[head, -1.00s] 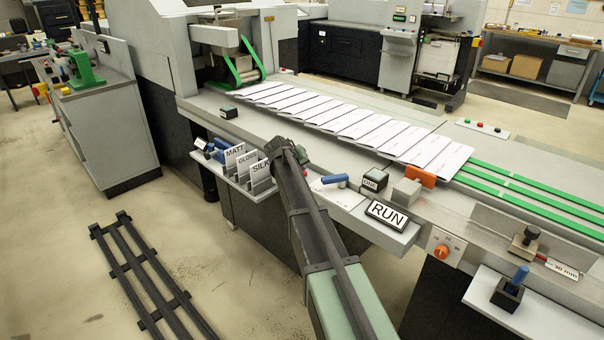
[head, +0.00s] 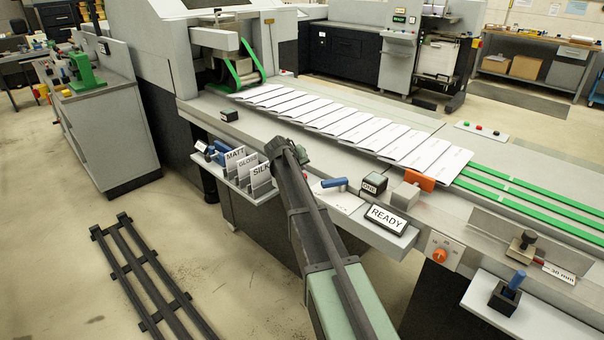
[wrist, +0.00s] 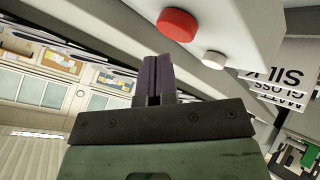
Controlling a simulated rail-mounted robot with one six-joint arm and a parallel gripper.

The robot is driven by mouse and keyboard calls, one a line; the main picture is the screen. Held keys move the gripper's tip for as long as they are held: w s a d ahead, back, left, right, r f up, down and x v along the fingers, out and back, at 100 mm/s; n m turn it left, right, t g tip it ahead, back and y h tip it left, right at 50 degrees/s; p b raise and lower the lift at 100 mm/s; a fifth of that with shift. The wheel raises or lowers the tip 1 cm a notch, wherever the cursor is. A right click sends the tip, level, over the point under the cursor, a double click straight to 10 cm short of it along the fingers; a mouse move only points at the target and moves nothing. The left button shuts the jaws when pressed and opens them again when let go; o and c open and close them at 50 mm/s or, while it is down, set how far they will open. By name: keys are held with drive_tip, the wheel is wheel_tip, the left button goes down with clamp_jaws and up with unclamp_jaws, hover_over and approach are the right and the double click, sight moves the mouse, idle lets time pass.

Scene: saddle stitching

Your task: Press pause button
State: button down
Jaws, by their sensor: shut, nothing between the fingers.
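My gripper (wrist: 158,78) is shut and empty in the wrist view. A large round red button (wrist: 177,25) and a smaller white button (wrist: 213,59) sit on a pale machine face just beyond and right of the fingertips. A gap shows between the fingers and both buttons in the picture. I can read no pause label on either. In the head view my arm reaches up to the conveyor's front edge, and its end hides the fingertips and these buttons. A display sign (head: 386,218) reads READY.
A rack with MATT, GLOSS and SILK cards (head: 241,165) stands left of my arm. A blue-handled tool (head: 334,183), a block marked ONE (head: 374,183) and an orange dial (head: 439,256) lie to the right. White folded sheets (head: 350,130) cover the conveyor behind.

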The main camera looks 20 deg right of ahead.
wheel_tip(320, 180, up, 5)
drive_tip(key=p, duration=0.5)
drive_tip(key=shift+r, duration=0.1)
idle(0.7)
drive_tip(key=shift+s+f, duration=0.15)
drive_tip(key=shift+f, duration=0.1)
drive_tip(key=s+a+f+g+y, duration=0.1)
drive_tip(key=s+a+y, duration=0.1)
drive_tip(key=s+a, duration=0.5)
drive_tip(key=s+a+f+n+g+y, duration=0.1)
drive_tip(key=s+a, duration=0.7)
drive_tip(key=s, duration=0.9)
drive_tip(key=s+a+f+n+g+y, duration=0.1)
drive_tip(key=s+a+f+g+y, duration=0.2)
drive_tip(key=s+a, duration=0.5)
drive_tip(key=s+y, duration=0.1)
drive_tip(key=s, duration=0.4)
drive_tip(key=shift+a+y, duration=0.15)
drive_tip(key=shift+y, duration=0.25)
